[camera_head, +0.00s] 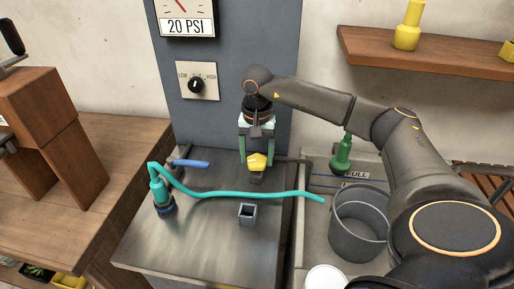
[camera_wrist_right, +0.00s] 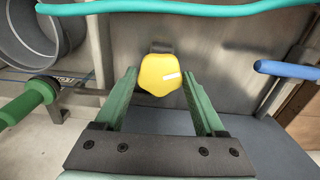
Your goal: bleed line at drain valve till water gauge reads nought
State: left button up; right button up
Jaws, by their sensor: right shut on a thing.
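The gauge (camera_head: 186,14) on the grey panel carries a "20 PSI" label and a red needle; its top is cut off in the head view. The yellow valve knob (camera_head: 257,162) sits low in front of the panel. My right gripper (camera_head: 256,153) comes down over it, shut on the knob with one green finger on each side. In the right wrist view the knob (camera_wrist_right: 159,74) shows between the fingertips of the gripper (camera_wrist_right: 160,78), a white mark on its face. My left gripper is out of view.
A teal hose (camera_head: 237,195) runs across the metal bench towards a grey bucket (camera_head: 359,235). A black selector dial (camera_head: 196,86) is on the panel. A blue lever (camera_head: 190,163) and a small square socket (camera_head: 247,213) are nearby. A green handle (camera_head: 342,155) hangs at the right.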

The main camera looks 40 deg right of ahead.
aim_at(257, 160)
jog(key=shift+n, duration=1.1)
jog(key=o, duration=1.3)
jog(key=shift+o, duration=0.2)
notch_tip(257, 160, up, 13)
jog(key=shift+f, duration=0.2)
jog(key=shift+a+f, duration=0.1)
